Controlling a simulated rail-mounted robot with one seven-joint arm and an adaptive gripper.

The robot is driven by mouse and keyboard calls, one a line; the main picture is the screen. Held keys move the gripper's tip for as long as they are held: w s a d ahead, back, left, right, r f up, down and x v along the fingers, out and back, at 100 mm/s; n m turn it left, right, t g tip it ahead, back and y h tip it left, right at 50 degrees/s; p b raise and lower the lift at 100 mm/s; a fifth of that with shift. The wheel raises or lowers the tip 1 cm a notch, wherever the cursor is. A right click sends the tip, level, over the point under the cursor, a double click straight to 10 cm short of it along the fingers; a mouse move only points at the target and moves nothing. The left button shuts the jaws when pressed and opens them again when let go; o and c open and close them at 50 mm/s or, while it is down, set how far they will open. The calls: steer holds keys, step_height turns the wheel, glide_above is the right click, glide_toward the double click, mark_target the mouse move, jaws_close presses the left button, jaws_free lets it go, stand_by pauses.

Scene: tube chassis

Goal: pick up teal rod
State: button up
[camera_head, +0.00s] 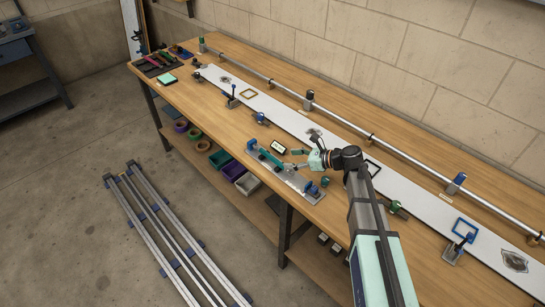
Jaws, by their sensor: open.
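A teal rod (270,158) lies along a grey metal fixture plate (297,184) near the front edge of the workbench. The plate has blue blocks at its ends. My gripper (294,160) is open at the right end of the rod, over the plate. It is small in this view, and I cannot tell whether its fingers touch the rod or hover beside it. No object shows between its fingers.
A small dark-screened device (278,147) sits just behind the rod. A white strip (290,120) with clamps and frames runs along the wooden bench (232,125). Behind it is a long metal tube (340,119). Bins (247,183) stand on the lower shelf.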

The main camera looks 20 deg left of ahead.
mark_target(274, 158)
steer(key=shift+p+x, duration=1.45)
steer(key=shift+x, duration=2.4)
steer(key=shift+r, duration=0.2)
jaws_close()
